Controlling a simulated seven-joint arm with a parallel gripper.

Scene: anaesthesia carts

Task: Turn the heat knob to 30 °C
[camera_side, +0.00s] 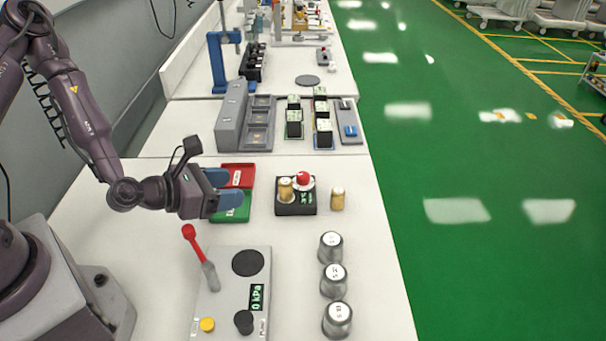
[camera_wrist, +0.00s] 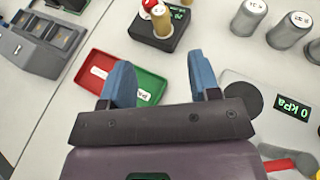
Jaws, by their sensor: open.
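My gripper (camera_side: 238,189) is open and empty. Its two blue fingers hang above the red and green trays in the side view, and stand apart in the wrist view (camera_wrist: 160,78). No knob marked as heat can be read. A black box (camera_side: 284,211) to the right of the gripper carries a red round knob (camera_side: 303,178) on a white base, a gold cylinder (camera_side: 285,190) and a small green display (camera_side: 308,197), too small to read. The box also shows ahead of the fingers in the wrist view (camera_wrist: 147,38), apart from them.
A red tray (camera_side: 228,168) and green tray (camera_side: 243,213) lie below the gripper. A second gold cylinder (camera_side: 337,200) stands right of the box. Several grey weights (camera_side: 330,247) line the right side. A grey panel (camera_side: 235,305) has a red lever (camera_side: 190,233), black knob (camera_side: 243,321) and "0 kPa" display (camera_side: 257,297).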

